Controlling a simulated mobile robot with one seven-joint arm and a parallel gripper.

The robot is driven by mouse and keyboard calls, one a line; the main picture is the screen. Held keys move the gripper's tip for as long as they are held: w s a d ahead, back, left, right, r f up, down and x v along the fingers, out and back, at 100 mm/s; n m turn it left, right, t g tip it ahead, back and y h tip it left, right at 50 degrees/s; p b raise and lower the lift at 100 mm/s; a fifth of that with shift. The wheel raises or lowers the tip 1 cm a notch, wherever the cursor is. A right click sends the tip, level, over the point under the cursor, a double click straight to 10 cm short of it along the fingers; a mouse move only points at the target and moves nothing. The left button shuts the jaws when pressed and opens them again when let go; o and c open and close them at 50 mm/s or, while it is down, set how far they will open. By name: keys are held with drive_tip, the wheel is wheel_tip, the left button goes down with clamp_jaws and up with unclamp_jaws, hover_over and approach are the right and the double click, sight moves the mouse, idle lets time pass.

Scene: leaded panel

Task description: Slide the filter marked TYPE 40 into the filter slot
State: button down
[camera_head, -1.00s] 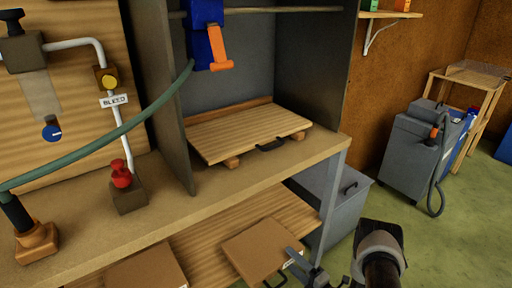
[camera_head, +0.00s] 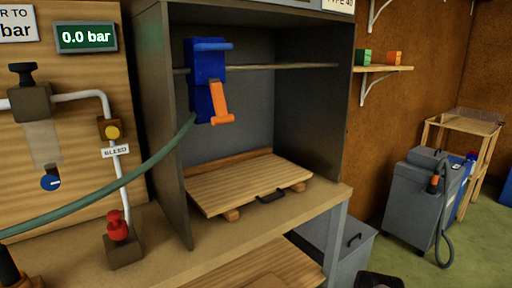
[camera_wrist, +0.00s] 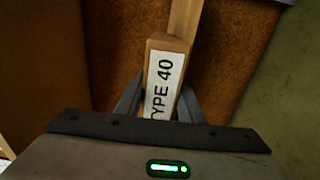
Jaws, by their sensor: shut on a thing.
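The filter marked TYPE 40 (camera_wrist: 165,45) shows in the wrist view as a narrow brown edge with a white label; the label's first letter is partly hidden. My gripper (camera_wrist: 158,92) is shut on it, one dark finger on each side of the label. The filter's far side is out of view. In the head view, neither my gripper nor the held filter can be made out. A sign reading TYPE 40 (camera_head: 338,3) is cut off at the top edge, above the grey cabinet (camera_head: 318,110). I cannot make out the filter slot itself.
The cabinet holds a slatted wooden board (camera_head: 240,185) with a black handle and a blue tool with an orange trigger (camera_head: 208,85). A green hose (camera_head: 100,205) crosses at left. A grey machine (camera_head: 415,195) stands at right, with green floor around it.

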drive_tip(key=shift+r, duration=0.25)
drive_tip(key=shift+r+p, duration=0.35)
drive_tip(key=shift+p, duration=0.05)
drive_tip(key=r+p+v, duration=0.1)
drive_tip(key=p+v, duration=0.2)
drive_tip(key=v, duration=1.2)
idle(1.9)
drive_tip(key=shift+s+a, duration=0.1)
drive_tip(key=shift+r, duration=0.1)
idle(0.3)
